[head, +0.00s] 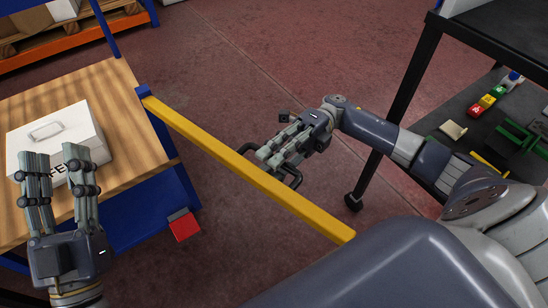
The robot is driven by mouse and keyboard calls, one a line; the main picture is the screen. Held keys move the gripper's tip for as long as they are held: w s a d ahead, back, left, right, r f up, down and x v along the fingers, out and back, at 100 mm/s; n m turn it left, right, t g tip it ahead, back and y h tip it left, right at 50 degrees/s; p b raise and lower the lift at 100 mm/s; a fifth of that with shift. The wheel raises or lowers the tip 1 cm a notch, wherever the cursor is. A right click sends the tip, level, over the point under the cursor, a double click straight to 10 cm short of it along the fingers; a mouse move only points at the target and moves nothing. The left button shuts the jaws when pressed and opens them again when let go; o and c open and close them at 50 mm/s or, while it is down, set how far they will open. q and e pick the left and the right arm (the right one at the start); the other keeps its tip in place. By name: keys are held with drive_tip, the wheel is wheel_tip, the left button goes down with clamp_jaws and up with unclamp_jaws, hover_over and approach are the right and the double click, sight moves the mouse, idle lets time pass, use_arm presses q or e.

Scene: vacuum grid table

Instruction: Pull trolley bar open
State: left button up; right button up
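The yellow trolley bar (220,152) runs diagonally from a blue corner post (144,91) of the wood-topped trolley (105,92) down to the lower right, over the floor. My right gripper (268,158) is at the bar's far side, near its middle, fingers pointing towards it. A dark curved piece (297,181) shows at its fingertips; I cannot tell whether it is a handle or finger parts. Whether the fingers touch or grip anything is unclear. My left gripper (57,160) is open and empty, its fingers apart in front of the white box (80,118).
The white box lies on the trolley top. A red block-like part (184,226) sits low beside the trolley. A black shelf cart (400,105) at right holds small coloured items. A blue and orange rack (75,48) stands at upper left.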

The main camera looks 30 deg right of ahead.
drive_tip(key=shift+r, duration=0.15)
drive_tip(key=shift+w+d, duration=0.15)
drive_tip(key=v, duration=1.1)
drive_tip(key=shift+d, duration=0.3)
drive_tip(key=shift+w, duration=0.1)
